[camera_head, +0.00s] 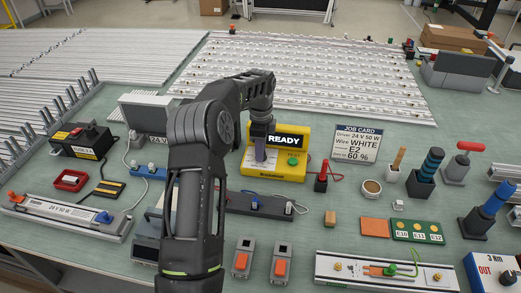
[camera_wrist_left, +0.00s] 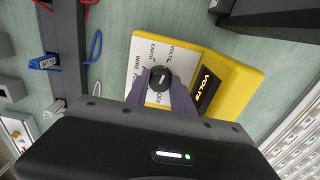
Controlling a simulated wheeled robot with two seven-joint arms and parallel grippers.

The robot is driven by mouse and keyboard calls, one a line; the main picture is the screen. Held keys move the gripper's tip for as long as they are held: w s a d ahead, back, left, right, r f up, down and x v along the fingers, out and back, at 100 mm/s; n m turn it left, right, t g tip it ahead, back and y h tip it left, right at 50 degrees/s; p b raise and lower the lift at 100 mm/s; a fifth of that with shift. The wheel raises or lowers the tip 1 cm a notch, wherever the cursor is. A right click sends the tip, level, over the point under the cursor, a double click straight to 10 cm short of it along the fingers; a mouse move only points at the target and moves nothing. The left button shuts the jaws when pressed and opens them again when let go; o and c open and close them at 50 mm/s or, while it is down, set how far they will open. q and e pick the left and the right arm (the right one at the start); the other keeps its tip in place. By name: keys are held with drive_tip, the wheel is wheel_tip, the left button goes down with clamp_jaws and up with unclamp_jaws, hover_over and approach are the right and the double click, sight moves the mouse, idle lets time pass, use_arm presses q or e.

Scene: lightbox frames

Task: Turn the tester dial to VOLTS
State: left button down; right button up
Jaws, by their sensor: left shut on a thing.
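The yellow tester (camera_head: 283,174) stands mid-bench in the head view, its screen reading READY. My left gripper (camera_head: 261,152) reaches down over the tester and hides the dial in the head view. In the wrist view its purple-grey fingers lie on either side of the dial, shut on it. The dial's exact pointing is too small to tell. My right gripper is out of view.
The job card (camera_head: 356,144) stands right of the tester. A red-handled probe (camera_head: 321,178) with a red lead is close beside the tester's right side. A dark terminal strip (camera_head: 258,206) lies in front. A grey box (camera_head: 150,113) stands to the left.

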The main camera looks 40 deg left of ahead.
use_arm(q)
drive_tip(key=c, duration=1.1)
unclamp_jaws()
wheel_tip(320, 180, up, 8)
drive_tip(key=shift+f, duration=0.1)
